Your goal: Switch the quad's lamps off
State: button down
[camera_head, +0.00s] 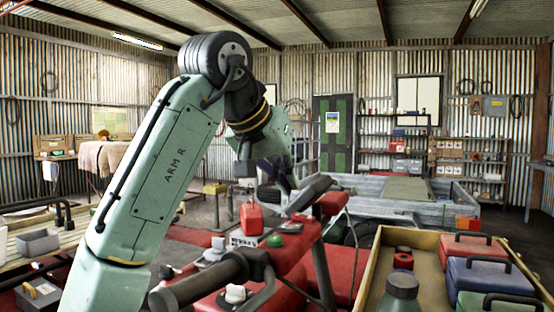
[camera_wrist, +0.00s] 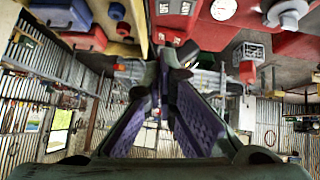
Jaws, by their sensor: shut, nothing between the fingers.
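The red quad (camera_head: 290,262) stands in front of me in the head view, with a black handlebar grip (camera_head: 190,289) at lower left and another dark grip (camera_head: 310,193) farther back. White knobs (camera_head: 236,294) and a green knob (camera_head: 275,241) sit on or near its red top. I cannot tell which control is the lamp switch, nor whether the lamps are lit. My gripper (camera_head: 284,187) is shut and empty, above the quad near the far grip. In the wrist view, its purple-padded fingers point toward red bodywork with a round dial (camera_wrist: 222,9) and a white knob (camera_wrist: 286,14).
A wooden tray (camera_head: 372,270) with red, blue and green boxes stands at lower right. A red can (camera_head: 251,218) stands just behind the knobs, below my forearm. A grey trailer (camera_head: 395,200) is behind the quad. Shelves and a green door (camera_head: 333,135) line the back wall.

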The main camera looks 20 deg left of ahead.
aim_at(295, 226)
jog(key=f, duration=0.1)
jog(key=w+f, duration=0.1)
jog(key=f, duration=0.2)
jog(key=shift+w+d, duration=0.2)
jog(key=shift+d, duration=0.1)
jog(key=shift+d+f, duration=0.15)
jog(key=shift+f, duration=0.55)
jog(key=shift+w, duration=0.15)
